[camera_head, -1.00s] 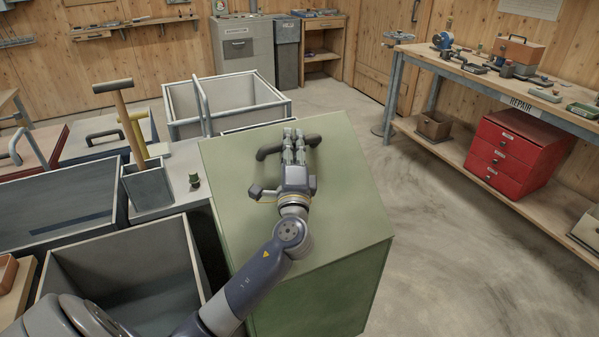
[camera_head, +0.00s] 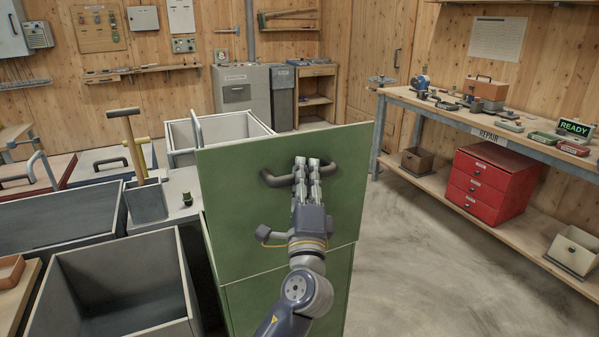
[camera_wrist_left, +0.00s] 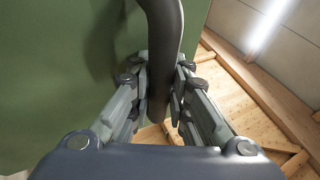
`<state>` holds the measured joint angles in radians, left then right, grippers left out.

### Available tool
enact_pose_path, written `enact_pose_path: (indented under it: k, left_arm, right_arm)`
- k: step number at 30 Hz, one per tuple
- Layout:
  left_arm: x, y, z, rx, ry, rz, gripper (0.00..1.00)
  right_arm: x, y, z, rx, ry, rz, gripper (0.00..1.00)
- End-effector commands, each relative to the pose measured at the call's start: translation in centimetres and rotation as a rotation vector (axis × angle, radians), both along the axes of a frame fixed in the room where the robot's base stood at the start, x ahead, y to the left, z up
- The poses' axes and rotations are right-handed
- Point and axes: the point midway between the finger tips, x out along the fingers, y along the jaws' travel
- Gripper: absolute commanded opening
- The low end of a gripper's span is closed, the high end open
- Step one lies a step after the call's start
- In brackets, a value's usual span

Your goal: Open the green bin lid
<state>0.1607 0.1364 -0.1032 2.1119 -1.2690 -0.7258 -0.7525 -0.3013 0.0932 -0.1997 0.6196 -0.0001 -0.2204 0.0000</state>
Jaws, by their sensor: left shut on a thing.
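The green bin (camera_head: 290,300) stands in front of me, a little right of the middle in the head view. Its green lid (camera_head: 235,215) is tilted up steeply, with its face and handle towards me. My left gripper (camera_head: 306,172) is shut on the dark curved lid handle (camera_head: 274,180). In the left wrist view the handle (camera_wrist_left: 163,50) runs between the two fingers of the gripper (camera_wrist_left: 160,100), with the green lid (camera_wrist_left: 50,60) beside it. The inside of the bin is hidden behind the lid. My right gripper is not in view.
Open grey bins (camera_head: 115,290) stand to the left, with a mallet (camera_head: 133,150) in a small grey holder. A workbench (camera_head: 450,121) with a red drawer unit (camera_head: 492,182) is on the right. The floor (camera_head: 410,270) between bin and bench is clear.

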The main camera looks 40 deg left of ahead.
Motion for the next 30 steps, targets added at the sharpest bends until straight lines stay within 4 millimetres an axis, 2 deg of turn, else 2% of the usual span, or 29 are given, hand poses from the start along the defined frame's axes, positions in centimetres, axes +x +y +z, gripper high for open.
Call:
enact_pose_path:
  k: [3, 9, 15, 25, 26, 27, 28, 30]
  left_arm:
    - [-0.7, -1.3, -0.6, -0.002, 0.000, -0.002, 0.00]
    - [-1.5, -2.6, -1.0, -0.001, 0.001, -0.001, 0.00]
    - [-1.7, -3.0, -1.2, 0.000, 0.003, 0.001, 0.00]
    - [-1.7, -3.0, -1.2, 0.000, 0.003, 0.001, 0.00]
    - [-1.7, -3.0, -1.2, 0.000, 0.003, 0.001, 0.19]
    - [-1.7, -3.0, -1.2, 0.000, 0.003, 0.001, 0.28]
    - [-1.7, -3.0, -1.2, 0.000, 0.003, 0.001, 0.35]
    - [-1.7, -3.0, -1.2, 0.000, 0.003, 0.001, 0.38]
  right_arm:
    - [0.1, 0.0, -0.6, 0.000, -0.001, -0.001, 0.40]
    - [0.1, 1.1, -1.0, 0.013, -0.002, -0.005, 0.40]
    - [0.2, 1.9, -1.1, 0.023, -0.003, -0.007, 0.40]
    - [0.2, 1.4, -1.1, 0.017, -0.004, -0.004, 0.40]
    - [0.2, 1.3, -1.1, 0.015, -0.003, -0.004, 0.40]
    - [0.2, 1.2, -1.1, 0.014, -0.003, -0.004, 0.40]
    - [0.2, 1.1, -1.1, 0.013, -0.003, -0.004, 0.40]
    - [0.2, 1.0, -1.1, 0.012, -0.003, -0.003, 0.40]
